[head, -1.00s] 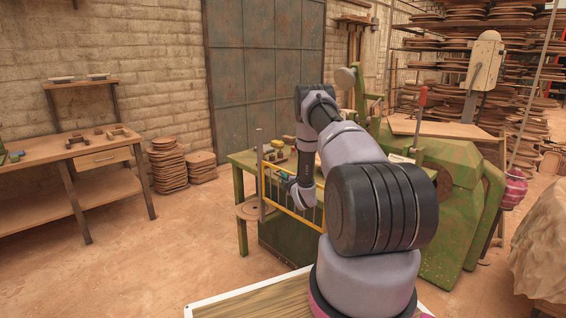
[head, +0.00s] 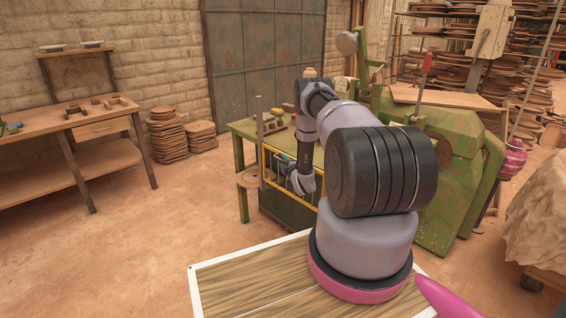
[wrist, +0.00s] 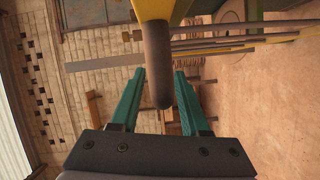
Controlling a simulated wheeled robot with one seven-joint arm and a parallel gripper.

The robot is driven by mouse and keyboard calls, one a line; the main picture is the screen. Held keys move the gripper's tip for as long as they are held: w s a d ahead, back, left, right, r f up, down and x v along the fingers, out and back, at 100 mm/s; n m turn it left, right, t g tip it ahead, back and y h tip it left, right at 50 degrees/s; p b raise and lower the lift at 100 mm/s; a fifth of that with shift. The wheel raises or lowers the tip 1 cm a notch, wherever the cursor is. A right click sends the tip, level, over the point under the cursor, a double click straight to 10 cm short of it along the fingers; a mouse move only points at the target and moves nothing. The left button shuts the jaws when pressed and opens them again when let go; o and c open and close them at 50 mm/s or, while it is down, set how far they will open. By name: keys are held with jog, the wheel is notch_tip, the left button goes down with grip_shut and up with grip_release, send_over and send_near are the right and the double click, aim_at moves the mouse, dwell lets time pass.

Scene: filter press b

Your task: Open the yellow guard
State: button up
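The yellow guard (head: 265,166) is a yellow-edged frame standing upright at the front of the green press (head: 443,165). My arm hides part of it in the head view. In the wrist view a yellow part of the guard (wrist: 153,8) carries a dark round handle (wrist: 156,62), which hangs between my two teal fingers. My gripper (wrist: 159,98) is open, with a visible gap between each finger and the handle. In the head view my wrist is right at the guard, and the fingers are too small to judge.
A grey post (head: 260,143) stands at the guard's left end. The green table (head: 243,130) holds several small items behind the guard. A wooden workbench (head: 100,127) and stacked discs (head: 166,138) stand to the left. The floor between is clear.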

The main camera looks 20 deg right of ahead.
jog(key=shift+s, duration=0.1)
jog(key=s, duration=1)
jog(key=shift+s+a+r, duration=0.2)
jog(key=shift+s+r, duration=0.05)
jog(key=shift+r, duration=0.15)
jog(key=shift+r, duration=0.1)
